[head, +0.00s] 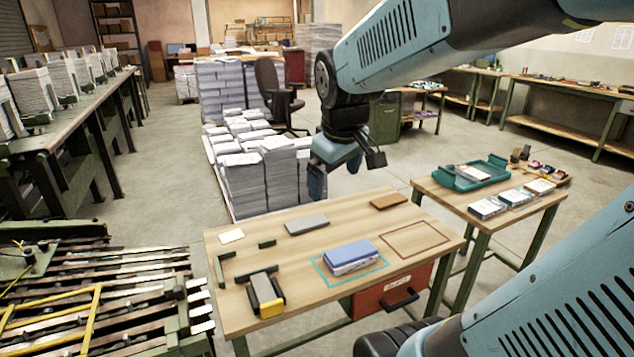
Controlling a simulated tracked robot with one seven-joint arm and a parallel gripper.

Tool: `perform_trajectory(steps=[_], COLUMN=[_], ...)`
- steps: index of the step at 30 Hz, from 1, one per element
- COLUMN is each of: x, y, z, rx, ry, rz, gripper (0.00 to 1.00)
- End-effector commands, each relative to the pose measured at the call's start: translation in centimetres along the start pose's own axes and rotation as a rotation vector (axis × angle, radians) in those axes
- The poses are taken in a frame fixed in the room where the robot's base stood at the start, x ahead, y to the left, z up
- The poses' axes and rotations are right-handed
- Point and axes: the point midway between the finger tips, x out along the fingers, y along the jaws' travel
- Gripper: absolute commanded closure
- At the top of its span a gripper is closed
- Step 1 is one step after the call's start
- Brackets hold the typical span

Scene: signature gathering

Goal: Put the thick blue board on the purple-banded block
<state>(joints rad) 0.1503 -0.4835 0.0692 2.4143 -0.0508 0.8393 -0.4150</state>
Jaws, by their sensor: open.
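The thick blue board (347,251) lies flat on top of a pale block (354,268) inside a cyan outline on the wooden table. The block's side shows pale layers; its band colour is too small to tell for certain. My gripper (337,176) is open and empty, hanging in the air above and behind the table's back edge. It is well apart from the blue board.
The table (240,315) also holds a grey board (306,224), a brown board (388,201), a white card (231,236), a black-and-yellow tool (268,298) and an empty brown outline (416,239). A side table holds a green tray (466,184) and several blocks. Paper stacks (250,180) stand behind.

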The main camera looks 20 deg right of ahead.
Motion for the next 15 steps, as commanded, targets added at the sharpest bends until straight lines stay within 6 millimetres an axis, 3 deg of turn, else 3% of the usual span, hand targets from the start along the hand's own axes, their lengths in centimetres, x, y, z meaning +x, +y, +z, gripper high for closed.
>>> perform_trajectory(steps=[6, 15], x=[-3.5, -5.1], y=[-2.8, -4.7], z=[2.9, 5.0], rx=[0.220, 0.377], ry=[0.093, 0.143], rz=[-0.029, -0.073], gripper=[0.01, 0.01])
